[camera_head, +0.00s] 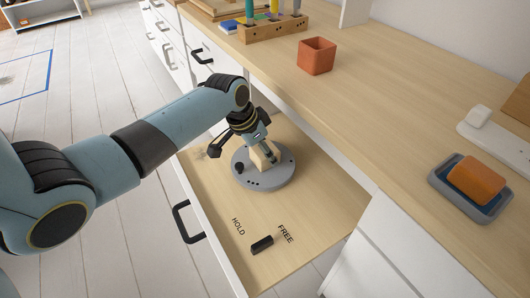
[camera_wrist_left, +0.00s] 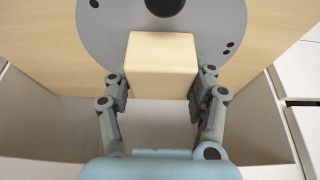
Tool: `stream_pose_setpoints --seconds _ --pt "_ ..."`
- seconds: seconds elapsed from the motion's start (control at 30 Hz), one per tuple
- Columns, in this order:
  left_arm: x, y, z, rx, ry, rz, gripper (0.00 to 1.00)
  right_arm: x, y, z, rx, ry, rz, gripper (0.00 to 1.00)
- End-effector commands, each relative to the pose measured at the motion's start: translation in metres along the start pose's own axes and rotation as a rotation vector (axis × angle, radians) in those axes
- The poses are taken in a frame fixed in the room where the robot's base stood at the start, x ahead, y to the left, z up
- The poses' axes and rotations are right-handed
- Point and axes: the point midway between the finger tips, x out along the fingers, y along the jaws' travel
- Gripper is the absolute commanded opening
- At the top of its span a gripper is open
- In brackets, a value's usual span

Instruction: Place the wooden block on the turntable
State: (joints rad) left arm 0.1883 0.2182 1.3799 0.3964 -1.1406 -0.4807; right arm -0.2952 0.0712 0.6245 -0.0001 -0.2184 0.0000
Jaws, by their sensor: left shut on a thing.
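The pale wooden block (camera_head: 259,160) is held by my left gripper (camera_head: 266,150) over the round grey turntable (camera_head: 279,179) inside the open drawer. In the left wrist view the block (camera_wrist_left: 161,66) sits between the two fingers of the left gripper (camera_wrist_left: 160,92). There it overlaps the near edge of the grey disc (camera_wrist_left: 101,32). Whether the block's underside touches the disc cannot be told. A black knob (camera_head: 239,167) stands on the turntable's left side. My right gripper is not in view.
A black slider (camera_head: 262,245) lies between the HOLD and FREE labels on the drawer floor. The desk edge borders the drawer on the right. A terracotta pot (camera_head: 317,57), a blue-grey tray (camera_head: 440,181) with an orange block (camera_head: 476,180), and a wooden rack (camera_head: 271,29) stand on the desktop.

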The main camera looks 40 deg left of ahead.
Motion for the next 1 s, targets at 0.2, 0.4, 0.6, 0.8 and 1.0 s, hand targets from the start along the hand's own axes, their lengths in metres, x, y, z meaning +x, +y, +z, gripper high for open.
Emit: stream_pose_setpoints --seconds 0.2,0.4,0.6,0.8,1.0 --pt "-0.001 0.0 -0.002 0.001 0.003 -0.001 0.23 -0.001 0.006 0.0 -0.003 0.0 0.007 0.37" --pt "0.002 0.0 0.0 0.0 0.002 -0.001 0.67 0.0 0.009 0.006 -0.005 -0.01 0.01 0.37" --pt "0.002 0.0 0.0 0.0 0.002 -0.001 0.8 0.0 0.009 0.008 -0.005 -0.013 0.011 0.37" --pt "0.0 0.0 -0.001 0.001 0.002 -0.001 0.8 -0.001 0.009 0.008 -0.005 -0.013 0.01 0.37" --pt "-0.03 -0.001 -0.003 0.002 0.005 -0.004 0.8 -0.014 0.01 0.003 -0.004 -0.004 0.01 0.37"
